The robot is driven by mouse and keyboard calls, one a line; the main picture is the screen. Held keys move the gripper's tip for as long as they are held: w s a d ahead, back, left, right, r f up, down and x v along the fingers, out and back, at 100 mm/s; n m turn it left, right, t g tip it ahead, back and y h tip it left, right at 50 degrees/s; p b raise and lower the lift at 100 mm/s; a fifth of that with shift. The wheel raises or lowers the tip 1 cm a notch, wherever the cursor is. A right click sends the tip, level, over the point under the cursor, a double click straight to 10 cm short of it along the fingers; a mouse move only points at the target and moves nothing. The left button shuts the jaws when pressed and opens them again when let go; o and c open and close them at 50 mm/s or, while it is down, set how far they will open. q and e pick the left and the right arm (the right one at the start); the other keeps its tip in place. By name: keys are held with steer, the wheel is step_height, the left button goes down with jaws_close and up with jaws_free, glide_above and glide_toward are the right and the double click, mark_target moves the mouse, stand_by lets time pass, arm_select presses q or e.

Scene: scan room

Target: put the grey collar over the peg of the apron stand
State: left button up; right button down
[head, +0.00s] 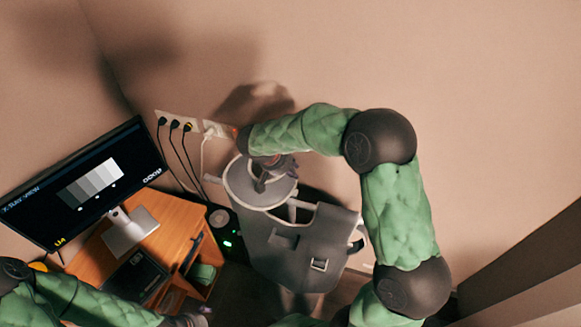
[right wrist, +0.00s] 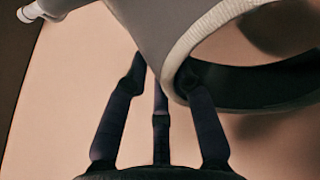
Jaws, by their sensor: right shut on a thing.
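The grey collar (head: 236,188) is a pale-edged ring near the top of the apron stand in the head view. My right gripper (head: 272,165) is above the collar's far side, partly hidden by its own wrist. In the right wrist view its dark fingers (right wrist: 160,85) are shut on the collar's rim, and the collar (right wrist: 170,30) fills the top with its pale trim and open hollow. The grey apron (head: 290,262) hangs on the stand just below the collar. I cannot make out the peg clearly. My left gripper (head: 190,320) barely shows at the bottom edge.
A monitor (head: 85,180) stands on a wooden desk (head: 165,215) at the left. A wall socket strip (head: 180,124) with plugged cables is behind the collar. A dark device (head: 228,236) with green lights is beside the apron. The wall above is bare.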

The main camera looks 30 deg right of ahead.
mark_target(279, 177)
steer(key=shift+f+b, duration=0.6)
steer(key=shift+f, duration=1.25)
steer(key=shift+a+f+b, duration=0.1)
steer(key=shift+f+b, duration=1.75)
steer(key=shift+b, duration=0.55)
steer(key=c, duration=1)
jaws_free()
steer(key=shift+o, duration=0.2)
steer(key=v, duration=1.2)
steer(key=shift+s, duration=0.1)
